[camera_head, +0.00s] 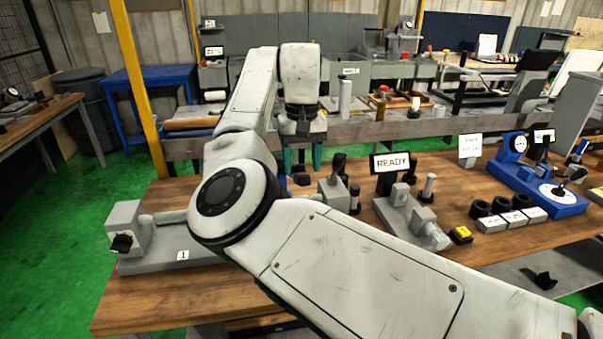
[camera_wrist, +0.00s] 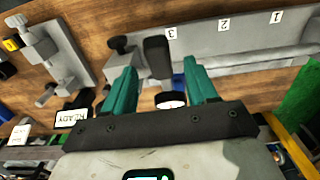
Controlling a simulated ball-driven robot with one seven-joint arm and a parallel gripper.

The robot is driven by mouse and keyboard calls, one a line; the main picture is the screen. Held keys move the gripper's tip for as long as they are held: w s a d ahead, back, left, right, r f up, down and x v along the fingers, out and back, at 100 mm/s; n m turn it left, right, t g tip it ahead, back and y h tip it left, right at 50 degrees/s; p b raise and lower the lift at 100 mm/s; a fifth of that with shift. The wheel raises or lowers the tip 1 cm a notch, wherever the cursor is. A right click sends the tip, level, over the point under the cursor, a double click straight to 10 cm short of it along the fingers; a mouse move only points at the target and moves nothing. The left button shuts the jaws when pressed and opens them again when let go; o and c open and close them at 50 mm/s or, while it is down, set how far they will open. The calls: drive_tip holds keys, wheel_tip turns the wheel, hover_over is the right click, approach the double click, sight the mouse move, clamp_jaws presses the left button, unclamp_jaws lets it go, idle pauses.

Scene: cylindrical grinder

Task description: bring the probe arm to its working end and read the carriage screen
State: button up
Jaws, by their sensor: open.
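A grey grinder bed (camera_head: 170,256) lies on the wooden bench, mostly behind my arm; plate 1 shows at its left. In the wrist view the bed (camera_wrist: 250,58) shows plates 3, 2 and 1. A black-handled lever (camera_head: 339,163) stands on a grey block near the bed's right end; I cannot tell whether it is the probe arm. A black handle (camera_wrist: 158,55) also shows near plate 3 in the wrist view. My gripper (camera_wrist: 160,70) has its teal fingers apart, on either side of this handle in the picture; contact is not visible. No carriage screen is identifiable.
The bench's front left (camera_head: 140,300) is clear.

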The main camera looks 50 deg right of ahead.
sight(302, 174)
drive_tip(key=shift+f, duration=1.8)
drive_tip(key=shift+c, duration=0.3)
clamp_jaws()
